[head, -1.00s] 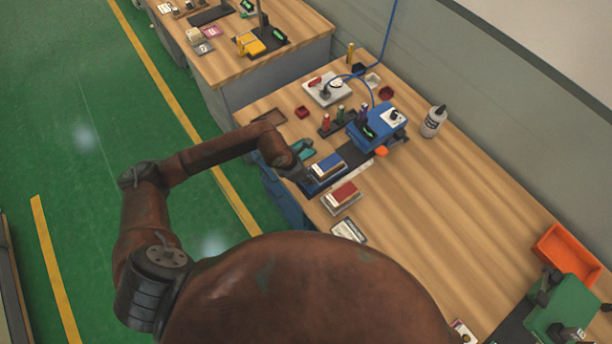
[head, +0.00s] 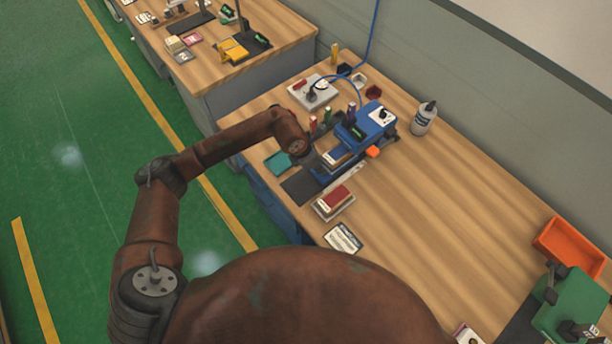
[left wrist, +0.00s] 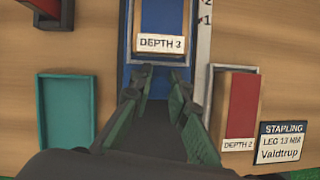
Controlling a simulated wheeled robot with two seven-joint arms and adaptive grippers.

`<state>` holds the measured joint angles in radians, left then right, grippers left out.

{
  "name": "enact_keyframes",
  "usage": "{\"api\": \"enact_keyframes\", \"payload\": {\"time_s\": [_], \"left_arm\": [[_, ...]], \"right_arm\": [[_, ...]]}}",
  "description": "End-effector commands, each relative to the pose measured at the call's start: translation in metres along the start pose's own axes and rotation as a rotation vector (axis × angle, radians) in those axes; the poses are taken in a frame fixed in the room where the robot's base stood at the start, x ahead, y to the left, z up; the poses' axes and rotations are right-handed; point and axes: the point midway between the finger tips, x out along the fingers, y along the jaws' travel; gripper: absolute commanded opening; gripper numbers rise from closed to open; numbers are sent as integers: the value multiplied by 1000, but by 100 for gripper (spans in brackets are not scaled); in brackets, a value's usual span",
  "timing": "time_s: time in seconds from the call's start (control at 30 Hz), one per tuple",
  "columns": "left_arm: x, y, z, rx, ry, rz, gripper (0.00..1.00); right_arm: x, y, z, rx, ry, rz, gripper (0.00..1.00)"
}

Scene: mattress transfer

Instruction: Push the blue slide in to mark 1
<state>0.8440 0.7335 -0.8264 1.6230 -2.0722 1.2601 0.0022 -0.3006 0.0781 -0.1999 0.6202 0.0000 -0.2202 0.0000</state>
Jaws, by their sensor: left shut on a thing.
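The blue slide (left wrist: 127,72) carries a block labelled DEPTH 3 (left wrist: 160,42). In the head view the slide (head: 325,172) lies on a dark track, its far end at the blue stapling machine (head: 366,128). My left gripper (left wrist: 166,74) is at the slide's near end, fingertips a little apart and shut on it; the exact grip spot is partly hidden. In the head view this gripper (head: 310,158) is mostly hidden by my wrist. A scale strip (left wrist: 203,40) runs along the slide's right side, with marks 1 and 2 near the top. My right gripper is out of view.
A block labelled DEPTH 2 (left wrist: 240,105) in a tray and a STAPLING card (left wrist: 283,142) lie right of the track. A teal tray (left wrist: 66,110) lies left. Coloured upright tools (head: 327,115) stand close to my wrist. The bench's right middle is clear.

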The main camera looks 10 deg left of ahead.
Motion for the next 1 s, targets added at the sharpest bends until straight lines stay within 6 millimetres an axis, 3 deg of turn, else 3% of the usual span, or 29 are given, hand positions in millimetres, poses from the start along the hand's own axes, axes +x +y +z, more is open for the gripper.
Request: {"api": "enact_keyframes", "payload": {"time_s": [0.37, 0.4, 0.63, 1.0], "left_arm": [[2, 5, 7, -1, 3, 6, 0], [2, 5, 7, -1, 3, 6, 16], [2, 4, 7, -1, 3, 4, 32], [-2, 3, 7, 0, 2, 2, 33]], "right_arm": [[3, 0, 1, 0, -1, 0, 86], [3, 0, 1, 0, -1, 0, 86], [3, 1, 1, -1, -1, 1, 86], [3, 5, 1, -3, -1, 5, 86]]}}
